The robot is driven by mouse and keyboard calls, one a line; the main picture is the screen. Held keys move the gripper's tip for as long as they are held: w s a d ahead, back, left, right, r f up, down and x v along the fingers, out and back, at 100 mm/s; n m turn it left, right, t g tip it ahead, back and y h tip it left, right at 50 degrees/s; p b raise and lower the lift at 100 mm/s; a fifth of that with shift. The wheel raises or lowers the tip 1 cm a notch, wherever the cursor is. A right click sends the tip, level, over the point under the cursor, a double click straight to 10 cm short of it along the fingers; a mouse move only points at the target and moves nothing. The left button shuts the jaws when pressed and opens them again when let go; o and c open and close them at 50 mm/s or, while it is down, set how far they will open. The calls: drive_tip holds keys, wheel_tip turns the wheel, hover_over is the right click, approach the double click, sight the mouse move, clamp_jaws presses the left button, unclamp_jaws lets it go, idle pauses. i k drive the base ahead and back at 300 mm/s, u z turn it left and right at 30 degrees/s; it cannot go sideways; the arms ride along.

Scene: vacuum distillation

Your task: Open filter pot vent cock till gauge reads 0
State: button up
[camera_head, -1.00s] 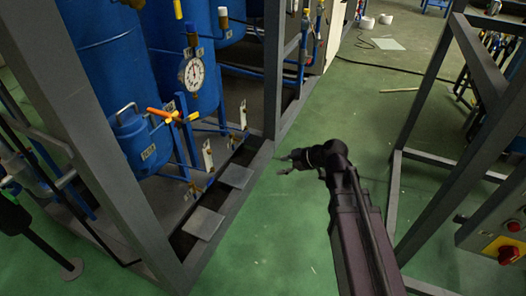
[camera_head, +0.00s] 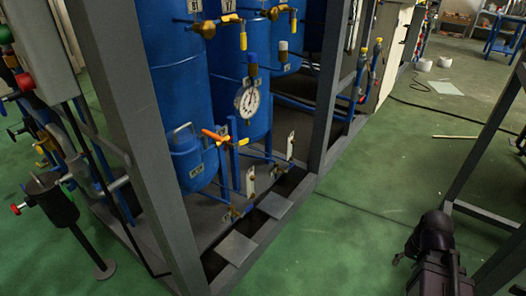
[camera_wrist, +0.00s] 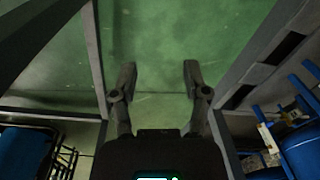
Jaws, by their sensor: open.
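A small blue filter pot (camera_head: 194,163) with a handle on its lid stands low in the frame at the centre left of the head view. An orange-handled cock (camera_head: 214,136) is at its upper right, apparently the vent cock, with its handle slanting. The round white gauge (camera_head: 247,100) stands above and to the right of it; its reading is too small to tell. My gripper (camera_wrist: 157,80) is open and empty over the green floor in the wrist view. In the head view my arm is at the lower right, well away from the pot.
A grey frame post (camera_head: 150,130) stands left of the pot, and another post (camera_head: 325,90) stands to the right. Green floor (camera_head: 350,230) is clear between this frame and the grey frame at the right. A hose (camera_head: 430,107) lies farther back.

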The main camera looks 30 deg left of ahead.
sight(245, 140)
drive_tip(key=u, duration=0.85)
drive_tip(key=i, duration=0.15)
drive_tip(key=u, duration=0.15)
